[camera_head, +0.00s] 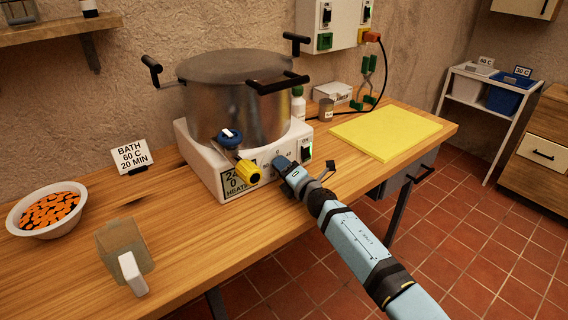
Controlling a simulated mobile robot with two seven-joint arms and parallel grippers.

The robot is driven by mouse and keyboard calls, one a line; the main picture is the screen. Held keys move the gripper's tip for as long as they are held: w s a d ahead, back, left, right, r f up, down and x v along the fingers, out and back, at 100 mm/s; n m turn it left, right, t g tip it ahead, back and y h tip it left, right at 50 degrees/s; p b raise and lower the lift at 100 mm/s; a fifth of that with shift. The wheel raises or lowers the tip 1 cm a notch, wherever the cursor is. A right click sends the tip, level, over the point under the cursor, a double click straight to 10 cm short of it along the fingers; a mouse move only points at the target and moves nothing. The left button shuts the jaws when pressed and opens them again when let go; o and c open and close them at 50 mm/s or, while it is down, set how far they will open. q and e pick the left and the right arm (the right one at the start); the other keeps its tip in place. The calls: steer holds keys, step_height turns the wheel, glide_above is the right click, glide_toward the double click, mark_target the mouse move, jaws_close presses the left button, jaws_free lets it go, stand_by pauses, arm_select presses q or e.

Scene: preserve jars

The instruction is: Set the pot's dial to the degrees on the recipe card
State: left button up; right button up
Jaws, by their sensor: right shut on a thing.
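The steel pot (238,100) stands on a white heater base (207,168) on the wooden table. The recipe card (131,155) reads "BATH 60 C 20 MIN" and stands left of the base. My right gripper (282,165) is at the front of the base, shut on the dial, which its fingers mostly hide. A "60" mark and other scale marks show around it, but the dial's pointer cannot be read. A dark display (241,182) reads about "24" and "0" with "HEATER" below. A green switch (306,154) sits right of the gripper. My left gripper is not in view.
A yellow board (386,133) lies at the right. Pot handles (277,83) stick outward.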

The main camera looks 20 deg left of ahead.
steer(key=m+p, duration=0.1)
steer(key=m, duration=0.1)
steer(key=shift+r+m, duration=0.1)
steer(key=shift+m, duration=0.3)
arm_select(q)
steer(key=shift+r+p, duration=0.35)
steer(key=shift+p, duration=0.05)
arm_select(e)
steer(key=shift+m, duration=0.4)
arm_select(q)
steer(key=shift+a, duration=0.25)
arm_select(e)
steer(key=o, duration=0.9)
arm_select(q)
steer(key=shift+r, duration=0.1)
